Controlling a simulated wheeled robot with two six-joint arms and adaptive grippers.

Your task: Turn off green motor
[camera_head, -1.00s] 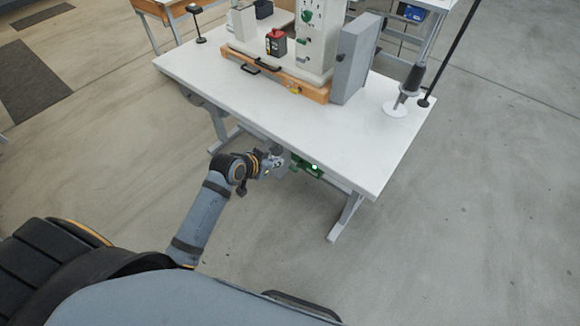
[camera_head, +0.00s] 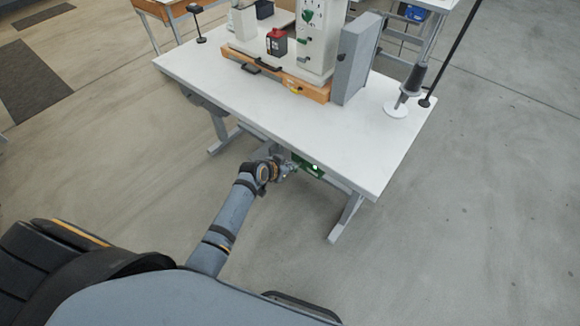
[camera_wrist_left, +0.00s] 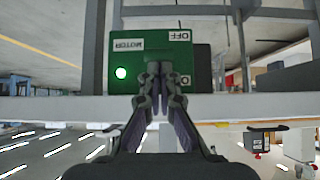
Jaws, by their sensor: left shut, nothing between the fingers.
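The green motor switch box (camera_head: 303,161) hangs under the front edge of the white table, with a lit green lamp (camera_head: 315,167). In the left wrist view the box (camera_wrist_left: 136,61) fills the upper middle, its lettering upside down. The lamp (camera_wrist_left: 121,73) glows there too. My left gripper (camera_wrist_left: 157,70) is shut and empty, its fingertips in front of the box between lamp and labels. It covers part of the face; I cannot tell whether it touches. My right gripper is out of view.
The white table (camera_head: 240,100) stands over the box, and its leg (camera_head: 345,218) is to the right. The floor in front is clear.

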